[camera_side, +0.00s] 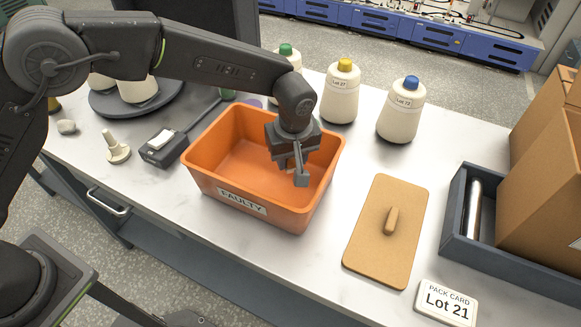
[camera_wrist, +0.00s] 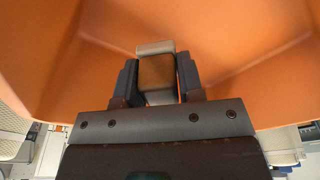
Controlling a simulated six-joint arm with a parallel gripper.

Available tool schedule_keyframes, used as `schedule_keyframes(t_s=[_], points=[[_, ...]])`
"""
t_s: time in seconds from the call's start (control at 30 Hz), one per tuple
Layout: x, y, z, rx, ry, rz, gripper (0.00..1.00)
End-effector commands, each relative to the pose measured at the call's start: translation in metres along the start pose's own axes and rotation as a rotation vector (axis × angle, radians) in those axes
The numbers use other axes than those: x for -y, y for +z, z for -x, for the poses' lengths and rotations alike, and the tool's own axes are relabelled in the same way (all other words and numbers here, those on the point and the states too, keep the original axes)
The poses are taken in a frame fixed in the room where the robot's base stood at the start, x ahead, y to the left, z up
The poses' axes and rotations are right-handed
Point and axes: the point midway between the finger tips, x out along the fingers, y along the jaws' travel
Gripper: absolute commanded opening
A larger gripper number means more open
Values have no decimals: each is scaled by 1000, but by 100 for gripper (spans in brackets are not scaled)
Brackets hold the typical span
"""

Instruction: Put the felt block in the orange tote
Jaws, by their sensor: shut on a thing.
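The felt block shows in the wrist view (camera_wrist: 156,72) as a small piece with a brown face and a pale grey edge, between the two dark fingers. My gripper (camera_wrist: 157,80) is shut on it. The orange tote (camera_side: 225,187), labelled FAULTY, stands on the white table in the side view, and its orange walls fill much of the wrist view. In the side view my gripper (camera_side: 300,172) points down within the tote's opening, towards its right side. The block's height above the tote floor is hard to tell. No other thing shows in the tote.
Bottles with yellow (camera_side: 341,90) and blue (camera_side: 402,110) caps stand behind the tote. A tan board with a handle (camera_side: 370,245) lies to its right, near a Lot 21 pack card (camera_side: 446,303). A dark tray (camera_side: 455,215) is farther right. A small black device (camera_side: 163,150) is left.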

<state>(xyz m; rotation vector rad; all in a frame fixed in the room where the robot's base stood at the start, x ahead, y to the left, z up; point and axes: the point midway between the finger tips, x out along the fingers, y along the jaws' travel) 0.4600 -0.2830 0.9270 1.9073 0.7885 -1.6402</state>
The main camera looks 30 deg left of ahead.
Motion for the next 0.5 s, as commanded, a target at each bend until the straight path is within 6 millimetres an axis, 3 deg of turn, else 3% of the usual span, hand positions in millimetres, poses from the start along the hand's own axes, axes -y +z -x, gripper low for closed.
schedule_keyframes(t_s=[0.3,0.5], points=[[0,6,-36,1,-3,0,12],[0,6,-40,0,-1,0,12]])
